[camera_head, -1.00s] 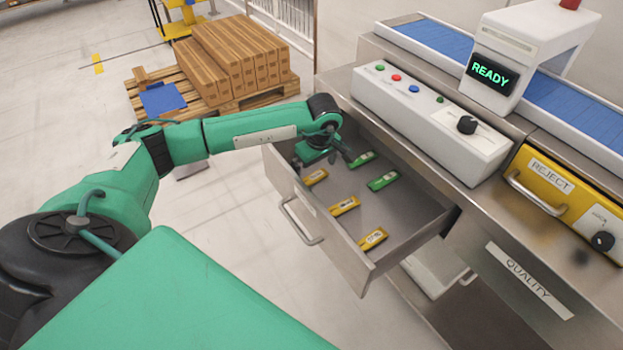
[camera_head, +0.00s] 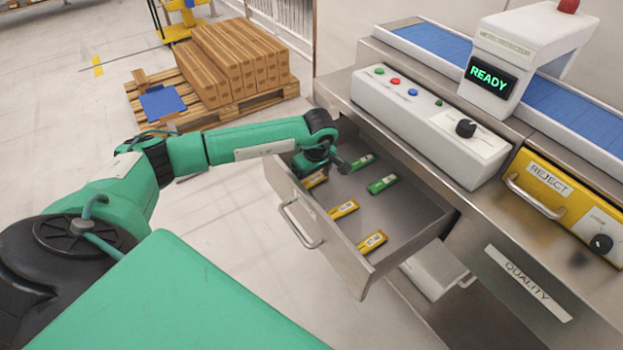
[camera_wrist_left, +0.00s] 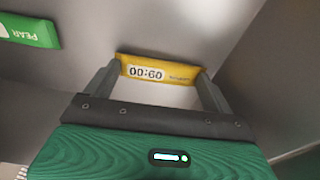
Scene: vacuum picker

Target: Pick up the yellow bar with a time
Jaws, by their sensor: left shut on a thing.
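A yellow bar (camera_wrist_left: 160,72) lies at the drawer's far left corner. My left gripper (camera_wrist_left: 157,75) is shut on this bar, with one finger at each end. In the head view, the gripper (camera_head: 317,168) is low inside the drawer and partly covers the bar (camera_head: 318,180). Two more yellow bars lie in the drawer, a middle one (camera_head: 344,209) and a near one (camera_head: 372,243); their labels are too small to read. My right gripper is out of view.
Two green bars, one farther (camera_head: 361,162) and one nearer (camera_head: 383,184), lie beside the yellow ones; the wrist view shows a green bar (camera_wrist_left: 28,30) labelled PEAR. The open metal drawer (camera_head: 345,262) has raised walls. A control box (camera_head: 425,125) stands above its right side.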

